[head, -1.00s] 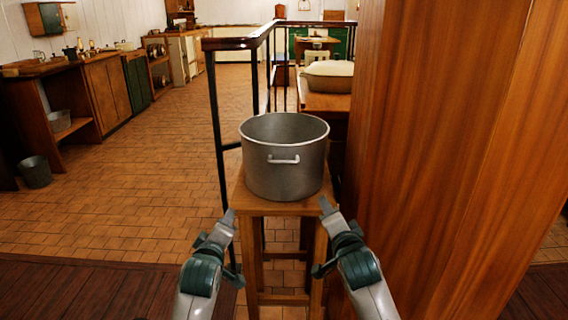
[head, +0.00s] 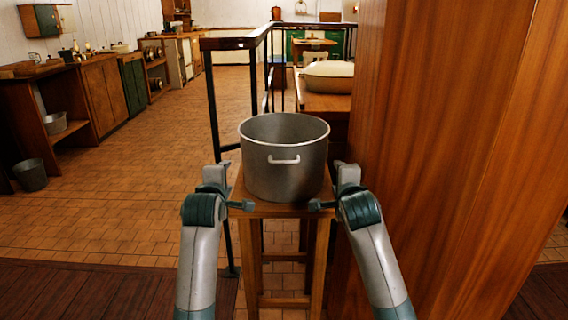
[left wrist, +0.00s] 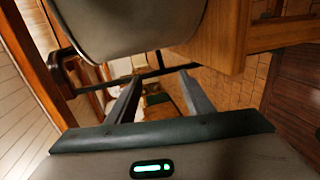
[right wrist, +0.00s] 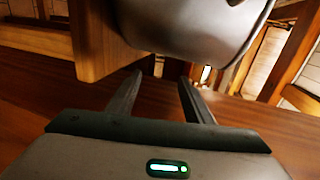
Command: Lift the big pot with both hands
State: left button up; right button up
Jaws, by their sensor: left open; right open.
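The big pot (head: 285,172) is grey metal, open-topped and looks empty. It stands upright on a wooden stool (head: 284,209), with a pale handle (head: 284,159) on the side facing me. My left gripper (head: 222,170) is open and empty beside the pot's left side, apart from it. My right gripper (head: 342,170) is open and empty beside its right side. The pot shows at the top of the left wrist view (left wrist: 130,25) and of the right wrist view (right wrist: 195,25), beyond the fingers. Any handles on the other sides are hidden.
A tall wooden panel (head: 440,150) stands close to the right of my right arm. A dark railing (head: 212,110) runs behind and left of the pot. A table with a pale covered dish (head: 328,76) is behind. Tiled floor at left is open, with a bucket (head: 31,174).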

jog(key=x, duration=1.3)
jog(key=shift+w+f, duration=0.15)
jog(key=shift+w, duration=0.2)
pick_arm(q)
jog(key=shift+d+x, duration=0.25)
jog(key=shift+x, duration=2.05)
jog(key=shift+d+x, duration=0.2)
jog(key=shift+x, duration=2.1)
jog(key=shift+d+x, duration=0.25)
jog(key=shift+x, duration=2.05)
pick_arm(e)
jog(key=shift+a, duration=0.2)
pick_arm(q)
jog(key=shift+f, duration=0.1)
jog(key=shift+d, duration=0.65)
pick_arm(e)
jog(key=shift+a, duration=0.65)
